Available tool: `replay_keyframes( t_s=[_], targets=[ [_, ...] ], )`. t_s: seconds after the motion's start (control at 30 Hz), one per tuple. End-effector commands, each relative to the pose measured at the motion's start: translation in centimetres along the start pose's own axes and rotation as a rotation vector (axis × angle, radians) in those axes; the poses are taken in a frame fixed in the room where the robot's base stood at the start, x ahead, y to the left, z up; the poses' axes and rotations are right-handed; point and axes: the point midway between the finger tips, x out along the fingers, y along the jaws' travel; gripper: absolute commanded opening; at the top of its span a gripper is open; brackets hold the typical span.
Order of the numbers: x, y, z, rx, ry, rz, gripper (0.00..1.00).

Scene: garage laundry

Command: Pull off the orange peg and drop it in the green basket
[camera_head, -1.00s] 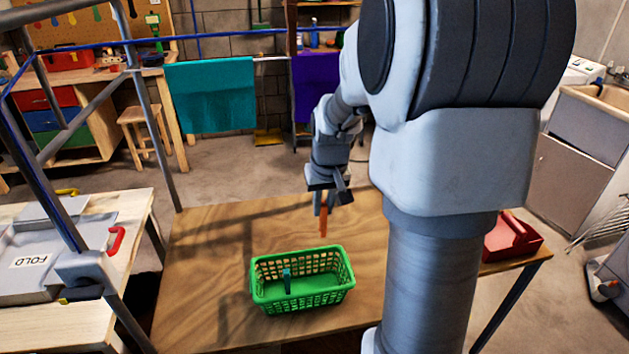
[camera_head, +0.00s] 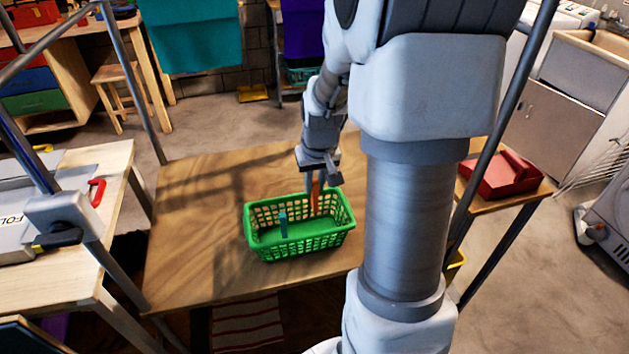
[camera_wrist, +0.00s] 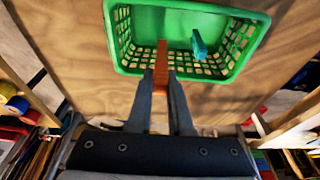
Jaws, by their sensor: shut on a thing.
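My gripper (camera_head: 317,178) is shut on the orange peg (camera_head: 315,197), which hangs down from the fingertips. In the head view the peg shows against the far right part of the green basket (camera_head: 300,243). The wrist view shows the orange peg (camera_wrist: 161,58) between the fingers (camera_wrist: 161,80), its far end over the near wall of the green basket (camera_wrist: 133,68). Whether the peg is inside the rim or just above it is hard to tell. A teal peg (camera_head: 283,225) is in the basket and also shows in the wrist view (camera_wrist: 198,45).
The basket stands on a wooden table (camera_head: 190,230) with bare room to its left. A grey folding board (camera_head: 25,225) lies on the left bench. Metal posts stand around the table.

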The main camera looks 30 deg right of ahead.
Motion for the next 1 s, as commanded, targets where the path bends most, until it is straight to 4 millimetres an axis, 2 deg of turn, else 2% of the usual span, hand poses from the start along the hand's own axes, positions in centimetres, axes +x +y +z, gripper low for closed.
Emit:
replay_keyframes(
  t_s=[0.03,0.7,1.0],
  targets=[
    [1.0,0.0,0.3,0.000,-0.001,0.000,0.00],
    [7.5,0.0,2.0,0.001,-0.002,-0.001,0.00],
    [9.4,0.0,2.5,0.001,-0.001,0.000,0.00]
  ],
)
